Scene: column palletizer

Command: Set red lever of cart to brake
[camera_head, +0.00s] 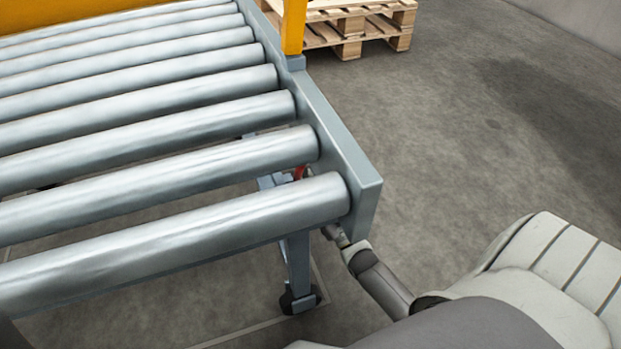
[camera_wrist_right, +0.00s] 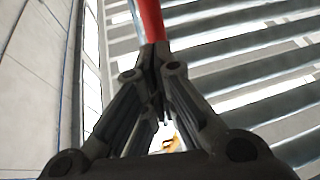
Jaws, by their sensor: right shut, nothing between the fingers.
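The red lever (camera_head: 300,172) shows as a small red piece between the last two rollers of the roller cart, near its right corner. Most of it is hidden by the rollers and side rail. In the right wrist view the red lever (camera_wrist_right: 152,20) runs up from just beyond my fingertips. My right gripper (camera_wrist_right: 155,58) is shut and empty, its tips close to or against the lever; I cannot tell whether they touch. In the head view my right gripper (camera_head: 336,235) reaches under the cart's corner, its tips hidden. My left gripper is not in view.
The cart's grey side rail (camera_head: 345,150) stands right above my right gripper. A cart leg (camera_head: 298,262) with a dark foot is just to its left. A yellow post (camera_head: 293,25) and wooden pallets (camera_head: 350,30) are at the back. The floor (camera_head: 480,130) to the right is clear.

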